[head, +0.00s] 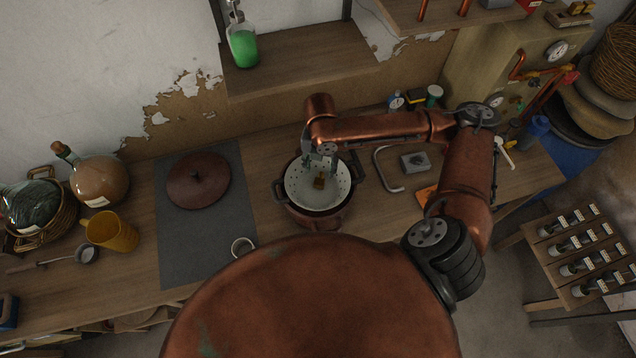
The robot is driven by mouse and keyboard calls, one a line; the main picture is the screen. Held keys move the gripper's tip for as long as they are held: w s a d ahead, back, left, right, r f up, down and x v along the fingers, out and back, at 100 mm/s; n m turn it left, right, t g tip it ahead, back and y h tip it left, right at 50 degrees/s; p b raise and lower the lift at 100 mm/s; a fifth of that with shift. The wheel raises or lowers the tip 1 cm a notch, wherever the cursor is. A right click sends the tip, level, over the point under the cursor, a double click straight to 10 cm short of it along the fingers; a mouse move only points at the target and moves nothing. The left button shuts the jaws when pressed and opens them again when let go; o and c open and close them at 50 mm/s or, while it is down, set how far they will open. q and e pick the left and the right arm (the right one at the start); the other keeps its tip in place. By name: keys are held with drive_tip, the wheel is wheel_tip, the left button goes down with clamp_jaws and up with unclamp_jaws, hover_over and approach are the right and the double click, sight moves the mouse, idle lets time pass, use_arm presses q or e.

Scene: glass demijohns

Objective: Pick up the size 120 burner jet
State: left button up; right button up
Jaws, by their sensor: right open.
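A small brass-coloured piece (319,182), which looks like the burner jet, lies in a white perforated colander (301,196). Its size marking is too small to read. The colander sits in a dark copper-brown pot (322,220) on the wooden bench. My right gripper (320,161) is above the far part of the colander, pointing down, with its fingers apart and nothing seen between them. The brass piece shows just below the fingertips; I cannot tell the height gap. My left gripper is not in view.
A brown lid (198,180) lies on a grey mat (180,245) left of the pot. A small cup (243,247) stands near the pot's front left. A metal handle-shaped bar (380,170) and a grey box (415,162) lie to the right, beneath my right arm.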

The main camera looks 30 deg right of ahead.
sight(319, 182)
wheel_tip(319, 182, down, 2)
drive_tip(key=shift+w+a+f, duration=0.15)
drive_tip(key=shift+f, duration=0.05)
wheel_tip(319, 182, down, 6)
drive_tip(key=shift+r+p, duration=0.15)
drive_tip(key=shift+p, duration=0.35)
drive_tip(key=shift+s, duration=0.2)
drive_tip(key=c, duration=1.2)
drive_tip(key=shift+r, duration=0.1)
drive_tip(key=shift+c, duration=0.2)
